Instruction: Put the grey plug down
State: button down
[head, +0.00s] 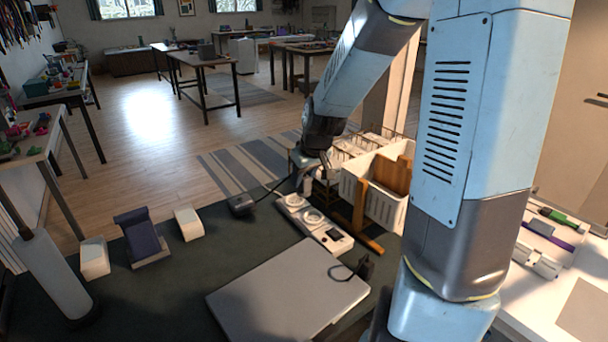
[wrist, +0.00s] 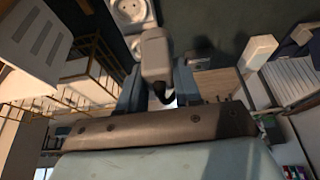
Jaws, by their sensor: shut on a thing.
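My gripper (head: 307,176) is in the middle of the head view, above the back end of the white socket strip (head: 325,230). It is shut on the grey plug (wrist: 155,50), which shows between the fingers in the wrist view and reaches out past them. A dark cord runs from near the gripper down left to a small dark block (head: 240,203). The socket strip lies on the dark green mat with round sockets facing up; part of it shows in the wrist view (wrist: 128,12). Whether the plug touches the strip is unclear.
A closed grey laptop-like slab (head: 285,293) lies in front, with a dark plug and cord (head: 362,268) at its right edge. A white crate (head: 385,207) stands right of the strip. A purple stand (head: 141,236) and white blocks stand left.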

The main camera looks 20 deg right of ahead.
jog(key=shift+s+a+r, duration=0.1)
jog(key=shift+s+a, duration=0.05)
jog(key=shift+s, duration=0.35)
jog(key=s+a+f, duration=0.3)
jog(key=s+a, duration=0.1)
jog(key=a, duration=0.1)
jog(key=shift+s+a, duration=0.15)
dwell(0.4)
jog(key=w+f, duration=0.3)
jog(key=w, duration=0.1)
jog(key=w+a+f, duration=0.1)
jog(key=w+f, duration=0.2)
jog(key=w, duration=0.2)
jog(key=w+f, duration=0.3)
jog(key=w, duration=0.1)
jog(key=shift+w+a+f, duration=0.15)
jog(key=shift+a+f, duration=0.05)
jog(key=shift+f, duration=0.1)
jog(key=shift+w+f, duration=0.15)
jog(key=shift+f, duration=0.75)
jog(key=shift+w+f, duration=0.1)
jog(key=shift+f, duration=0.8)
